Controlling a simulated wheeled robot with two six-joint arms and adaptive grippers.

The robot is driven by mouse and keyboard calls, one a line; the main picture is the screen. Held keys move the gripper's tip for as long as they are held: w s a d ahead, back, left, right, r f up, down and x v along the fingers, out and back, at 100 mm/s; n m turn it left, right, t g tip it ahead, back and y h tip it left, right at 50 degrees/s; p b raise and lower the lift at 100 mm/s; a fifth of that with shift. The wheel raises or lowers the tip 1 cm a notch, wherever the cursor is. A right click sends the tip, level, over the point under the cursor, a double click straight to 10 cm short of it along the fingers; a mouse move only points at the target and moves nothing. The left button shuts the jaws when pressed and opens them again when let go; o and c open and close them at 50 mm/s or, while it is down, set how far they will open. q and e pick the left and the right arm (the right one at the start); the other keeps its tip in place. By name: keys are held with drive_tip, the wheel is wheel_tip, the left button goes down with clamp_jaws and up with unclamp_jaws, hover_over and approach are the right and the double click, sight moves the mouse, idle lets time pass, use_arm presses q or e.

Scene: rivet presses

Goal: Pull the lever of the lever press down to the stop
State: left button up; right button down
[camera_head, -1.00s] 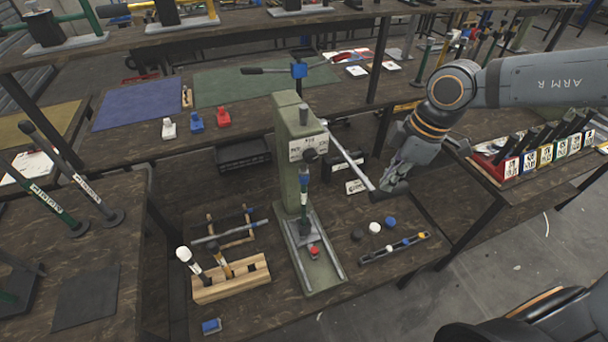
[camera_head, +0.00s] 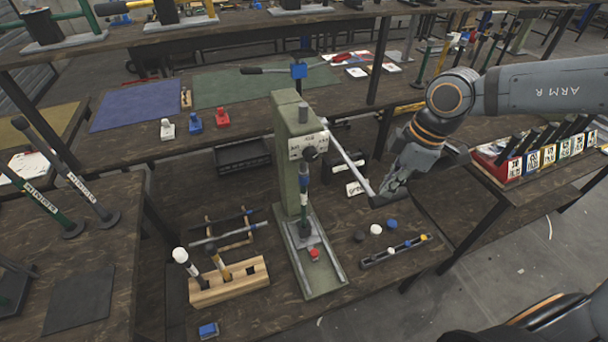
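The lever press (camera_head: 295,160) is a pale green column on a base plate, standing on the dark wooden bench. Its lever (camera_head: 348,158) is a thin metal bar that slopes down to the right from the column's upper part. The dark end of the lever (camera_head: 378,200) is at the fingers of my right gripper (camera_head: 388,192). The fingers look closed around that end, though they partly hide it. A red part (camera_head: 314,254) sits on the press base below the ram. My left gripper does not show.
A wooden block with upright tools (camera_head: 232,284) stands left of the press. A small tray (camera_head: 395,250) and several round caps (camera_head: 376,229) lie to its right. A blue piece (camera_head: 208,330) lies at the front. A rack of labelled boxes (camera_head: 540,158) stands at the right.

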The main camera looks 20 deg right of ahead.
drive_tip(key=r+p, duration=0.2)
drive_tip(key=w+r+p, duration=0.1)
drive_tip(key=r, duration=0.2)
drive_tip(key=shift+w+r+p, duration=0.1)
drive_tip(key=shift+w+p, duration=0.05)
drive_tip(key=shift+p, duration=0.25)
drive_tip(key=shift+a+r, duration=0.1)
drive_tip(key=shift+r, duration=0.2)
drive_tip(key=shift+s+r, duration=0.1)
drive_tip(key=shift+s, duration=0.1)
drive_tip(key=w+r+p, duration=0.2)
drive_tip(key=r+p, duration=0.6)
drive_tip(key=w+r+p, duration=0.2)
drive_tip(key=r+p, duration=0.6)
drive_tip(key=shift+w+a, duration=0.15)
drive_tip(key=shift+w, duration=0.1)
drive_tip(key=shift+f, duration=0.1)
